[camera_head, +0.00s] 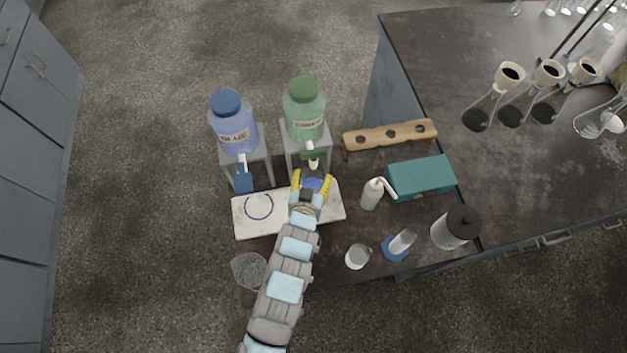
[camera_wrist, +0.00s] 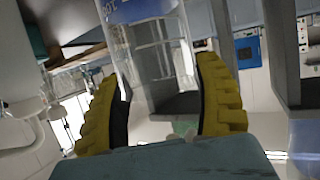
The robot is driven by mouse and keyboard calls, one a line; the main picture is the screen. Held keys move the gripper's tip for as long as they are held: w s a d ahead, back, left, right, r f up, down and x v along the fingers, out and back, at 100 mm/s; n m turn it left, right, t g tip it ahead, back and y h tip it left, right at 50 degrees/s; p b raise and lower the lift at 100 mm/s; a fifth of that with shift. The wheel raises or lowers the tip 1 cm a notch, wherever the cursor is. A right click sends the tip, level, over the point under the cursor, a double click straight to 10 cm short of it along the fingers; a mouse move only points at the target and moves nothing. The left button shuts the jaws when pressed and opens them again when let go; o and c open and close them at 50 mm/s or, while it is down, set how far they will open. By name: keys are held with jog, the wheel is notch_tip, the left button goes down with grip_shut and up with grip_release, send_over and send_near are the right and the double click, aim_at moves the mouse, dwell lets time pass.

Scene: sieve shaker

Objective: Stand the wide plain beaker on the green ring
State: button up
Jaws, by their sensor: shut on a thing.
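My gripper (camera_head: 312,184) is over the right part of the white board (camera_head: 240,224), below the green tap. Its yellow fingers are shut on a clear beaker (camera_wrist: 160,55), seen between them in the wrist view. The beaker has blue showing near the top of that view, perhaps liquid or a marking. In the head view only a blue patch of it (camera_head: 313,184) shows between the fingers. I see no green ring; my gripper and arm cover part of the board's right half. A blue ring (camera_head: 259,207) is on its left half.
Blue (camera_head: 233,125) and green (camera_head: 305,112) tap bottles stand on grey stands behind the board. To the right are a white wash bottle (camera_head: 371,195), a teal box (camera_head: 420,177), a clear beaker (camera_head: 357,257) and a black-lidded canister (camera_head: 453,230). A clear bin (camera_head: 249,269) is at lower left.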

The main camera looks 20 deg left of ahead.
aim_at(315, 175)
jog(key=shift+w+d+f, duration=0.1)
jog(key=shift+w+f, duration=0.15)
jog(key=shift+f, duration=1.5)
jog(key=shift+f, duration=0.1)
jog(key=o, duration=1.3)
jog(key=shift+c, duration=0.2)
jog(key=shift+s, duration=0.1)
jog(key=v, duration=1.2)
